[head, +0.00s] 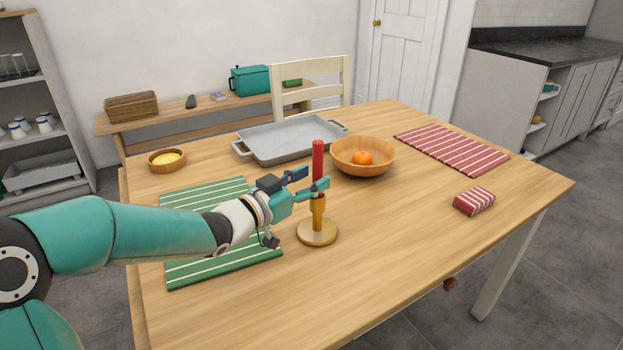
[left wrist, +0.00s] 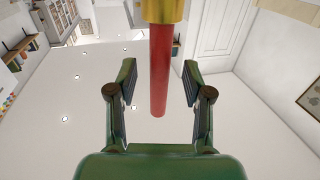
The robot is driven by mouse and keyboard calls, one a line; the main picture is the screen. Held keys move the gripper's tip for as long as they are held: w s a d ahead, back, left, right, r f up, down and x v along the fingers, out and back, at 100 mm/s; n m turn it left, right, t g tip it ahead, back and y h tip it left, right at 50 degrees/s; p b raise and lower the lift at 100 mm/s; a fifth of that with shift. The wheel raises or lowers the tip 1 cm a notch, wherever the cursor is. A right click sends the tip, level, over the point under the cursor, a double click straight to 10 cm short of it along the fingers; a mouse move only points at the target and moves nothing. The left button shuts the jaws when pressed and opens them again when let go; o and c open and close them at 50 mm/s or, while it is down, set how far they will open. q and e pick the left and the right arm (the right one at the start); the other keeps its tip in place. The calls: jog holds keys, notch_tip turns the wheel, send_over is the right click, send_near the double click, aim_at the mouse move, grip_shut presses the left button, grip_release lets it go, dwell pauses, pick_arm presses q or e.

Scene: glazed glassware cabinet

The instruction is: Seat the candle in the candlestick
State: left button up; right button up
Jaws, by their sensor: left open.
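The red candle (head: 318,158) stands upright in the brass candlestick (head: 317,233) on the table. In the left wrist view the candle (left wrist: 160,75) runs down from the brass socket (left wrist: 162,8) at the top of the picture, its lower end in the socket. My left gripper (head: 316,187) is at the candle's lower part, just above the candlestick. It is open, with one finger on each side of the candle and gaps showing in the left wrist view (left wrist: 158,85). My right gripper is not in view.
A green striped mat (head: 190,272) lies under my left arm. A grey tray (head: 285,152), a wooden bowl (head: 345,158) with an orange fruit, and a small yellow-filled bowl (head: 156,166) stand behind. A red striped mat (head: 455,150) and folded cloth (head: 474,201) lie right. The table's front right is clear.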

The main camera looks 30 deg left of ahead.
pick_arm(q)
jog(key=v, duration=1.1)
jog(key=shift+s, duration=0.15)
